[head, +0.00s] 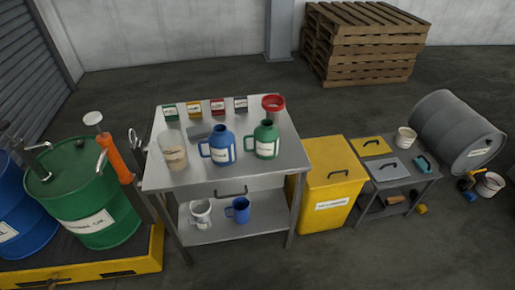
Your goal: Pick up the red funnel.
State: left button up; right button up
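The red funnel (273,101) is at the back right of the metal table (235,174), its wide red rim facing up. Its lower part is partly hidden by the green jug (266,140) in front of it. A blue jug (219,147) stands left of the green jug, apart from it. Neither of my grippers shows in the head view.
Several small coloured boxes (217,107) line the table's back edge left of the funnel. A translucent beaker (173,150) stands at the table's left. A yellow bin (328,178) stands at its right, drums (85,195) at its left. The table's front strip is clear.

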aim_at(270, 103)
jog(key=z, duration=1.25)
jog(key=k, duration=0.85)
jog(key=u, duration=0.85)
jog(key=i, duration=0.5)
jog(key=u, duration=0.1)
